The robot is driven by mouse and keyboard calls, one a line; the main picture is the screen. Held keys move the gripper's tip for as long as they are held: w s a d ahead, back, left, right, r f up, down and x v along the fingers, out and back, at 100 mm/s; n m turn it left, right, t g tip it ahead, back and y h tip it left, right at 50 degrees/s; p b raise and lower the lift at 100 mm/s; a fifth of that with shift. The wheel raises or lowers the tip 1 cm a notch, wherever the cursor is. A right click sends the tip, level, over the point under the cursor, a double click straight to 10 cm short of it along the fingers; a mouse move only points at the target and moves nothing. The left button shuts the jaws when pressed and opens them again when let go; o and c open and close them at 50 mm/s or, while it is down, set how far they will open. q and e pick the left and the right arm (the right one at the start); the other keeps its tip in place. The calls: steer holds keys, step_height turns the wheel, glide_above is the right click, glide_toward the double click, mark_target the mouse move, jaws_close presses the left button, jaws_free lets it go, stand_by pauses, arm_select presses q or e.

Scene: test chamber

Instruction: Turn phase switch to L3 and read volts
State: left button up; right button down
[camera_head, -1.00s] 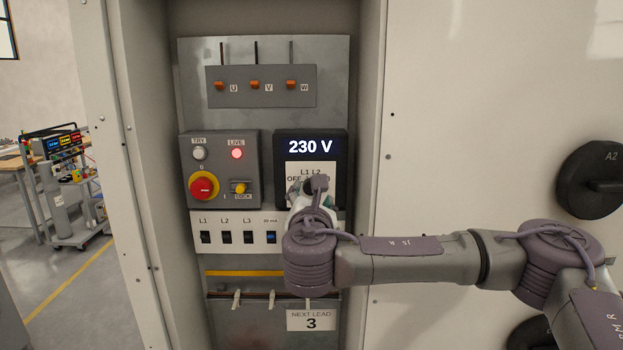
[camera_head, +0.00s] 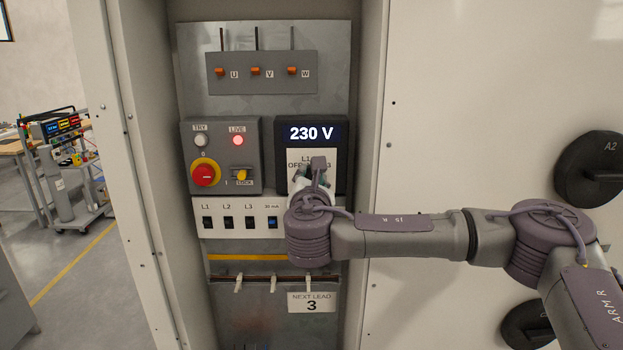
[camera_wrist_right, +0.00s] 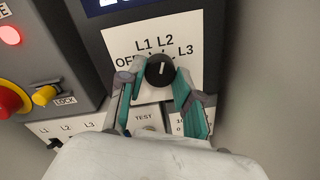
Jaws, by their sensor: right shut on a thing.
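The phase switch is a round black knob (camera_wrist_right: 160,71) on a white plate marked OFF, L1, L2 and L3, best seen in the right wrist view. Its white line stands nearly upright, roughly toward L2. My right gripper (camera_wrist_right: 157,80) has its teal fingers on either side of the knob and is shut on it. In the head view my right gripper (camera_head: 316,180) and wrist hide the knob and part of the labels. The voltage display (camera_head: 311,134) above the plate reads 230 V. My left gripper is in neither view.
Left of the meter is a grey box (camera_head: 221,156) with a red knob (camera_head: 204,174), a lit LIVE lamp (camera_head: 238,140) and a yellow LOCK lever (camera_head: 241,175). Below are several small switches (camera_head: 228,223). The cabinet's side wall (camera_head: 372,110) stands close on the right.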

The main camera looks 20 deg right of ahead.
steer(key=shift+f+m+b, duration=0.25)
steer(key=shift+m+b, duration=0.25)
steer(key=shift+b, duration=0.35)
steer(key=m+b, duration=0.6)
steer(key=b, duration=0.1)
steer(key=shift+r+m+b, duration=0.15)
steer(key=shift+m+b, duration=0.65)
steer(key=shift+m, duration=0.1)
steer(key=c, duration=0.8)
jaws_free()
steer(key=shift+r, duration=0.1)
steer(key=shift+s, duration=0.1)
